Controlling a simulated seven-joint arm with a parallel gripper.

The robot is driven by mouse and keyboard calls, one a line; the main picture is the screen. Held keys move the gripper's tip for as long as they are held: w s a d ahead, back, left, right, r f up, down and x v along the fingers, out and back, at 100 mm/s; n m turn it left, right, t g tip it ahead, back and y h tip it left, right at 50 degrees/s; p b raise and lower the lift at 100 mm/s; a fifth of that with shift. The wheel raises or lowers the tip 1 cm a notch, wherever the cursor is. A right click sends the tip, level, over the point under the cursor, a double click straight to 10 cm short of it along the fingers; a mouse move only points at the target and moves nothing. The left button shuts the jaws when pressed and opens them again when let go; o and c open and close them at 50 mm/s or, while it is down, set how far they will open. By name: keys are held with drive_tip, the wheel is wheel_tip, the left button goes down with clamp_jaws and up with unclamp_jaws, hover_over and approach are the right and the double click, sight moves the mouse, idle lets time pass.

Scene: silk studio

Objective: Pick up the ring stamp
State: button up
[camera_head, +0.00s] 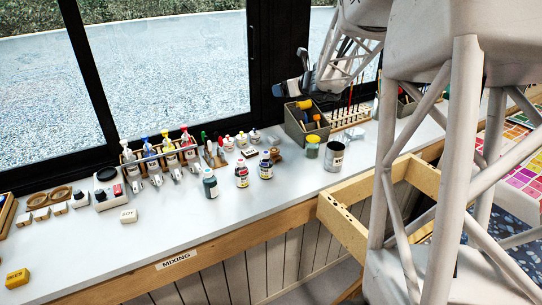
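I cannot tell for sure which thing is the ring stamp. Two wooden ring-shaped pieces (61,193) lie at the left of the white counter, behind small white blocks. A small brown wooden piece (275,155) stands mid-counter, right of the small bottles; its shape is too small to read. My gripper (281,89) is in the upper middle, in front of the window frame and above the counter, well apart from both. It is dark and small in view, and whether its fingers are open is unclear. No held thing shows.
A rack of bottles (158,158) and loose dropper bottles (241,174) stand on the counter (170,222). A grey box (297,127), a jar (312,147) and a metal can (334,156) stand to the right. A yellow block (17,278) lies front left.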

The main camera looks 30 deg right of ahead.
approach(274, 153)
drive_tip(key=w+f, duration=0.1)
drive_tip(key=w, duration=0.1)
drive_tip(key=w+f, duration=0.2)
drive_tip(key=shift+d, duration=0.25)
drive_tip(key=shift+x, duration=1.25)
drive_tip(key=shift+w, duration=0.15)
drive_tip(key=shift+x, duration=2.45)
drive_tip(key=shift+d, duration=0.1)
drive_tip(key=c, duration=1)
drive_tip(key=shift+r, duration=0.1)
